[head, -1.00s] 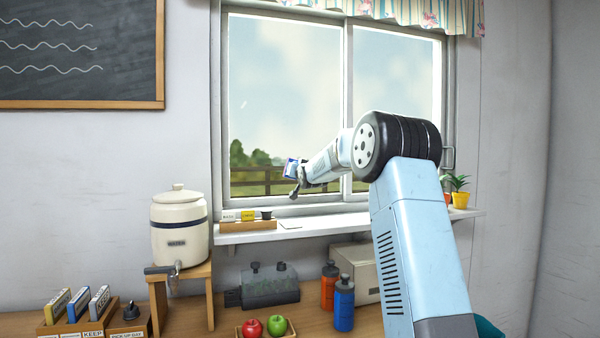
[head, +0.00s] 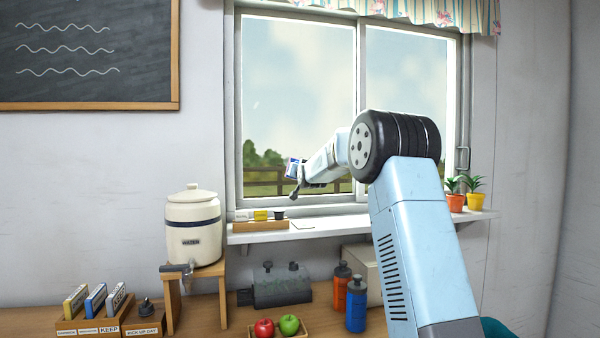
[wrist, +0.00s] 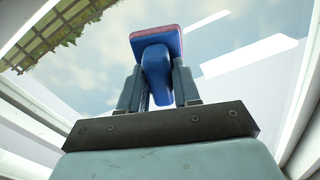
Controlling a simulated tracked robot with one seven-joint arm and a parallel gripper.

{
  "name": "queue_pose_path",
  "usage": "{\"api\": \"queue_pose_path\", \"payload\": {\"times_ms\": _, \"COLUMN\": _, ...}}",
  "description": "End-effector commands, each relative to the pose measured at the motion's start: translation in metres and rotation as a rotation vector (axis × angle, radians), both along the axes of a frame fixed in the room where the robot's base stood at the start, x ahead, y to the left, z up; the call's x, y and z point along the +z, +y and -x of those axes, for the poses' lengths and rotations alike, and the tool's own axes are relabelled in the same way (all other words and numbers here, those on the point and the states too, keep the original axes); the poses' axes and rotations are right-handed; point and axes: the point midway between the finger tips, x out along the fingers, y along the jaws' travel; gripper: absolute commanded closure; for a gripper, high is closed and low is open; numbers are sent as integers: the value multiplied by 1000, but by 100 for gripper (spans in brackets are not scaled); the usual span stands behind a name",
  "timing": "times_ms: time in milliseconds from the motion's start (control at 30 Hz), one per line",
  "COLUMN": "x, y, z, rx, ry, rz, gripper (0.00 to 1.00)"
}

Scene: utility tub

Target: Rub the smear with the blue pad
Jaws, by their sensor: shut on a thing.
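The blue pad (head: 294,167) is in my gripper (head: 301,182), in front of the lower left window pane (head: 300,90). In the wrist view, the pad (wrist: 152,42) has a reddish front edge and a blue handle. My gripper's two fingers (wrist: 158,88) are shut on that handle. I cannot tell whether the pad touches the glass. A small faint whitish mark (head: 254,105), possibly the smear, shows on the left pane, above and to the left of the pad.
The sill (head: 330,228) below holds a wooden tray (head: 261,226) and potted plants (head: 455,202) at right. A water crock (head: 193,230) stands left on a wooden stand. Bottles (head: 356,305) and a fruit tray (head: 279,335) are on the counter. Open air surrounds the gripper.

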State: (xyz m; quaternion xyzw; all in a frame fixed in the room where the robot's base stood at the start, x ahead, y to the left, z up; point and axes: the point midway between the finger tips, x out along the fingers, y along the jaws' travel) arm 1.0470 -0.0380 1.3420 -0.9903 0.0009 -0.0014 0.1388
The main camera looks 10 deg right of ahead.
Motion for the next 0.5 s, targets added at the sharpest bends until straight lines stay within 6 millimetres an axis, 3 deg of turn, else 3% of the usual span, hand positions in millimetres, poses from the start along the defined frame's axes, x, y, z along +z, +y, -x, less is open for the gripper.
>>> {"api": "queue_pose_path", "payload": {"times_ms": 33, "x": 0, "y": 10, "z": -1, "rx": 8, "ry": 0, "rz": -1, "gripper": 97}}
{"api": "queue_pose_path", "payload": {"times_ms": 500, "x": 0, "y": 39, "z": 1, "rx": 6, "ry": 0, "rz": -1, "gripper": 97}}
